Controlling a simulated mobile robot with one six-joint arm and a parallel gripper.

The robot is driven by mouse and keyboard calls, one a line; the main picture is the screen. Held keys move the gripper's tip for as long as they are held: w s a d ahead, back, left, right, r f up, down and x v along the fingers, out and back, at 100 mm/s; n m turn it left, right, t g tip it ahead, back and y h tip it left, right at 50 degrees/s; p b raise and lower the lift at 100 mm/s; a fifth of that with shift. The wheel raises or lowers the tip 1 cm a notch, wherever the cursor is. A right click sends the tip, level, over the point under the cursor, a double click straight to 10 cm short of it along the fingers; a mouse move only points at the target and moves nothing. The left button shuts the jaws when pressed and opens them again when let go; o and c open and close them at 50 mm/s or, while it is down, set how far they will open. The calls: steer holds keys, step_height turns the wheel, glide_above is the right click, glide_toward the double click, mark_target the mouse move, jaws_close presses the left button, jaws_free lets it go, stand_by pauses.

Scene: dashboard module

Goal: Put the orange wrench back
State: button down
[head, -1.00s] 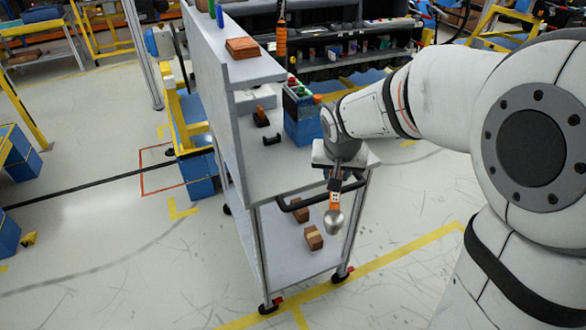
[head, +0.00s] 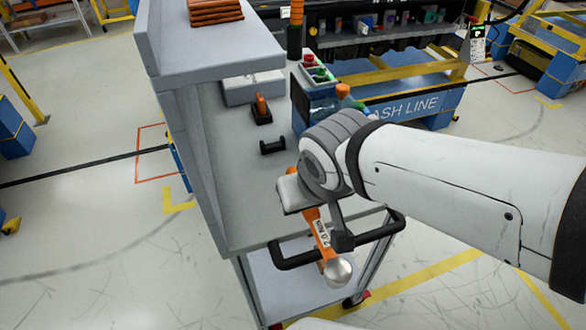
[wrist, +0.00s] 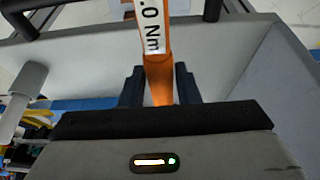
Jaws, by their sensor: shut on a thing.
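The orange wrench (head: 319,231) has a white label and a round silver end that hangs down at its lower right. My gripper (head: 334,236) is shut on its orange shaft and holds it at the cart's front, by the black push handle (head: 290,259). In the wrist view the wrench (wrist: 153,42) runs between the two dark fingers of my gripper (wrist: 159,85), with part of its label readable. On the cart's grey top (head: 232,205) lies a small black bracket (head: 272,147), empty. The wrench's far end is hidden in the wrist view.
Behind the bracket is a black piece with an orange part (head: 261,108). A button box (head: 314,74) stands at the back right, and brown blocks (head: 214,11) lie on the upper shelf (head: 205,52). The shelf's tall side panel bounds the left. The cart top's front is clear.

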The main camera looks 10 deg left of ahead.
steer(key=w+a, duration=0.2)
steer(key=w, duration=0.2)
steer(key=w+a, duration=0.3)
steer(key=w, duration=0.1)
steer(key=w+a, duration=0.3)
steer(key=w, duration=0.2)
step_height(320, 180, down, 4)
steer(key=shift+w+r, duration=0.15)
steer(key=shift+r, duration=0.05)
steer(key=c, duration=1.1)
jaws_free()
steer(key=shift+r, duration=0.1)
